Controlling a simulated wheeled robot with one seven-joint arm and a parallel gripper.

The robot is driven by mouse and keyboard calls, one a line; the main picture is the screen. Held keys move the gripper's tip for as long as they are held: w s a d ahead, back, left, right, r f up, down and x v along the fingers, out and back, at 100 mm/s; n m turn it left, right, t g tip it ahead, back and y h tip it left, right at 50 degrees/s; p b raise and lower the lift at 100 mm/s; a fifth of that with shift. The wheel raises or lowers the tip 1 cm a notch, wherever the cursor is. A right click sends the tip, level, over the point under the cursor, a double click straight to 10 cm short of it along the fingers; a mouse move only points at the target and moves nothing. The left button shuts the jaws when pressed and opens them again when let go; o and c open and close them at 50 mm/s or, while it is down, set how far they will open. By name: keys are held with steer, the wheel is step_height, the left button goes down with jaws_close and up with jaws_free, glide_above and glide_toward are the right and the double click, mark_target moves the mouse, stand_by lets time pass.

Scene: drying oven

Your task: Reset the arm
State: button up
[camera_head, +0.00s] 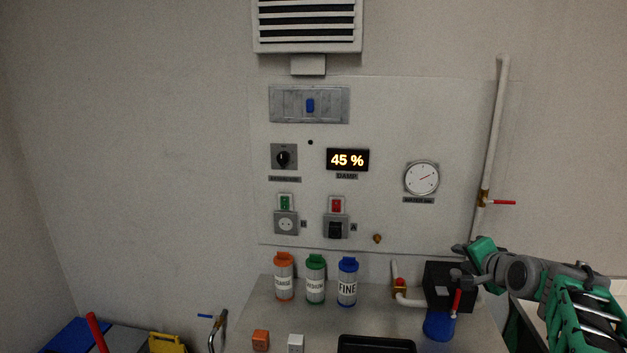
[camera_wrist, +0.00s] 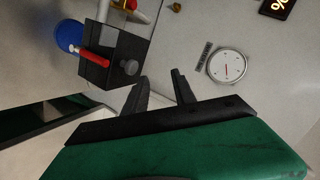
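My gripper (camera_head: 464,246) is at the right in the head view, on my green and grey arm, in front of the wall panel's lower right edge and above the black box. In the wrist view my gripper (camera_wrist: 162,84) shows two dark fingers spread apart with nothing between them. The fingers point toward the pale panel, between the black box (camera_wrist: 112,55) and the round gauge (camera_wrist: 229,67). No object is held.
The black box (camera_head: 437,285) with a red lever (camera_head: 456,303) and a blue container (camera_head: 438,325) stand close below my gripper. A white pipe (camera_head: 496,130) with a red-handled valve rises behind. Orange, green and blue canisters (camera_head: 347,283) line the counter. The left wall is clear.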

steer(key=s+a+f+n+g, duration=0.35)
steer(key=s+a+n, duration=0.2)
steer(key=a, duration=0.65)
steer(key=s+a+f+n+g, duration=0.2)
steer(key=s+a+f, duration=0.1)
steer(key=s, duration=0.4)
steer(key=s+a+f+n+g, duration=0.1)
steer(key=s+a+f+n, duration=0.1)
steer(key=s, duration=0.6)
steer(key=s+a+f+n+g, duration=0.2)
steer(key=s+a+f+n, duration=0.1)
steer(key=s, duration=0.4)
steer(key=shift+s+a+f+g, duration=0.3)
steer(key=shift+a+f+g, duration=0.05)
steer(key=shift+a+f, duration=0.35)
steer(key=shift+c, duration=0.5)
